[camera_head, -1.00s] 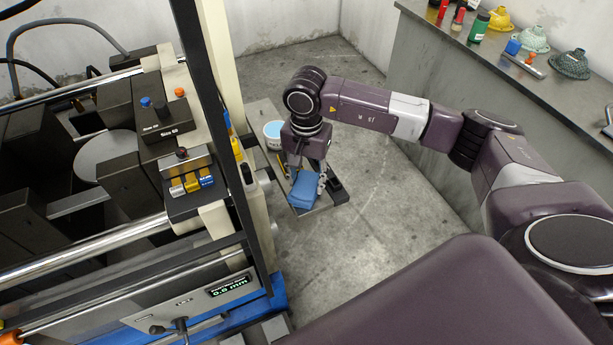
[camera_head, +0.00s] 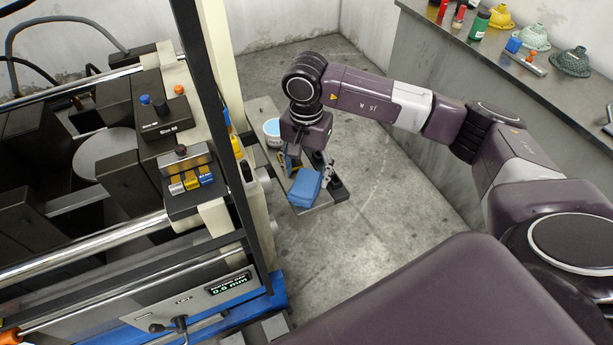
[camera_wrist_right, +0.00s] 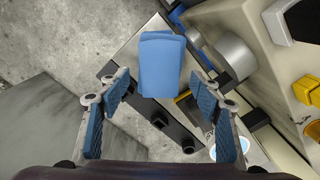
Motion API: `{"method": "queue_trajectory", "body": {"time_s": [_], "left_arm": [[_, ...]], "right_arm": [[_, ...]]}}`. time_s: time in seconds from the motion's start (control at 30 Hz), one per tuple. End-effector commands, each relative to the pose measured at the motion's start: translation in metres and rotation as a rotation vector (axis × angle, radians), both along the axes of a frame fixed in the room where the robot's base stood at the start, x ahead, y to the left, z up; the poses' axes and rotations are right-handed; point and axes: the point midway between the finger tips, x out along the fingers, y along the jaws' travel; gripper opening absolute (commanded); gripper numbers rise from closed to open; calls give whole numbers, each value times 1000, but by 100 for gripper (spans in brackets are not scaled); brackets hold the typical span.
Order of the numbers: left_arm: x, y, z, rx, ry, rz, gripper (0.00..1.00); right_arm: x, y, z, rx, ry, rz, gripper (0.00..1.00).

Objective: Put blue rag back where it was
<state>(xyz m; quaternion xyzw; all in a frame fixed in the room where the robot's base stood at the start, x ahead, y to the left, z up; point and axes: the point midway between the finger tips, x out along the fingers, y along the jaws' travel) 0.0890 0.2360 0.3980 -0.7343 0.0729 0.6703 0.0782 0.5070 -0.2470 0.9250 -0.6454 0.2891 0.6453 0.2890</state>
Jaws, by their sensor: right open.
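The blue rag (camera_head: 304,188), a folded block of cloth, lies on a low grey metal platform (camera_head: 321,202) beside the press. In the right wrist view the rag (camera_wrist_right: 161,64) lies ahead of the fingertips, near the middle. My right gripper (camera_head: 308,168) is just above and behind the rag in the head view. In the right wrist view its blue-padded fingers (camera_wrist_right: 161,85) are spread wide with nothing between them, apart from the rag. My left gripper is not in view.
A white tub with light blue contents (camera_head: 272,132) stands behind the gripper on the platform. The large press (camera_head: 140,180) fills the left side. A grey counter (camera_head: 520,95) with bottles and masks runs along the right. The floor between is clear.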

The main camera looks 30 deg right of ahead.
Motion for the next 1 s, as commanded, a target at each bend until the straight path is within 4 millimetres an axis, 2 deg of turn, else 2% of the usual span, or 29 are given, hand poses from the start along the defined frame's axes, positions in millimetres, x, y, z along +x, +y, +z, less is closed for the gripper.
{"method": "queue_trajectory", "body": {"time_s": [0.3,0.43,0.6,1.0], "left_arm": [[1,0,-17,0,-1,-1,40],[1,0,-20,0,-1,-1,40],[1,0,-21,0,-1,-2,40],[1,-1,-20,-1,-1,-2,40]], "right_arm": [[1,0,68,0,-6,-1,59],[1,0,87,0,-3,0,59],[0,0,99,0,0,0,59],[0,0,100,-1,1,0,59]]}}
